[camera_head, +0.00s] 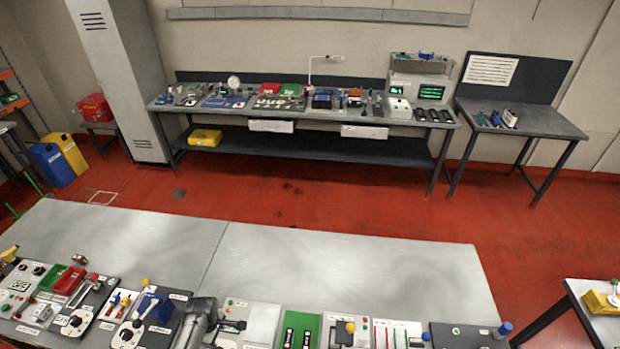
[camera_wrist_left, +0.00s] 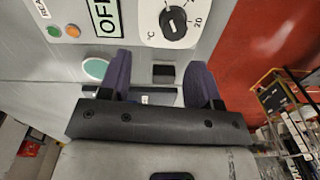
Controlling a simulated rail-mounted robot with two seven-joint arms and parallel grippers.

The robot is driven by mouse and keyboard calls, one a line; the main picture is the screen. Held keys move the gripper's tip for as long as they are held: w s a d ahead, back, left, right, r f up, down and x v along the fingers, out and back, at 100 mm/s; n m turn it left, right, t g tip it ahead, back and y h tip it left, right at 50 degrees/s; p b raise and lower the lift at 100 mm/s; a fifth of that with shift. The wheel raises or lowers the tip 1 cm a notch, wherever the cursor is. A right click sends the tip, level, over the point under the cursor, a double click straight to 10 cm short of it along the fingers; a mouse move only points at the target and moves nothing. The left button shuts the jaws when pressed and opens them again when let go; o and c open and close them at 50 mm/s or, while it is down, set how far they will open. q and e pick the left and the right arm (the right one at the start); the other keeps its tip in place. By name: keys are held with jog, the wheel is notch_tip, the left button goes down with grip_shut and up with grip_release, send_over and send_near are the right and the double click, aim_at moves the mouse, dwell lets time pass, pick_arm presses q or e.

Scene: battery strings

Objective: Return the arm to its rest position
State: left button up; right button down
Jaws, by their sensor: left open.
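My left gripper (camera_wrist_left: 160,80) shows in the left wrist view, with two purple fingertips held wide apart and nothing between them. Beyond the fingertips is a grey panel (camera_wrist_left: 65,58) with a black dial (camera_wrist_left: 174,24), a green sign (camera_wrist_left: 107,14) reading OFF and a pale green oval button (camera_wrist_left: 96,68). A small black square (camera_wrist_left: 163,74) shows between the fingers. I cannot tell whether the fingers touch the panel.
A long grey bench (camera_head: 300,262) fills the front, with several devices along its near edge and its far part clear. A back bench (camera_head: 300,125) stands along the wall, and a side table (camera_head: 530,122) at its right. Red floor (camera_head: 330,205) lies open between them.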

pick_arm(q)
jog(key=w+d+r+m+t, duration=0.1)
jog(key=w+r+m, duration=0.25)
jog(key=r, duration=0.25)
jog(key=w+r+m+t, duration=0.2)
jog(key=w+r+m, duration=0.15)
jog(key=r, duration=0.25)
jog(key=w+d+r+m+t, duration=0.1)
jog(key=w+r+m, duration=0.1)
jog(key=r+m, duration=0.3)
jog(key=s+d+r+m+t, duration=0.3)
jog(key=s+r+m+t, duration=0.15)
jog(key=r, duration=0.75)
jog(key=s+d+r+m, duration=0.1)
jog(key=s+d, duration=0.1)
jog(key=s, duration=0.7)
jog(key=s+d+r, duration=0.2)
jog(key=s, duration=0.6)
jog(key=s+f+g, duration=0.2)
jog(key=s+f, duration=0.4)
jog(key=s, duration=0.4)
jog(key=s+d+f+g, duration=0.1)
jog(key=s+f+g, duration=0.1)
jog(key=s+f, duration=0.4)
jog(key=s, duration=0.4)
jog(key=shift+d+f, duration=0.2)
jog(key=shift+f, duration=0.05)
jog(key=shift+m+g, duration=0.25)
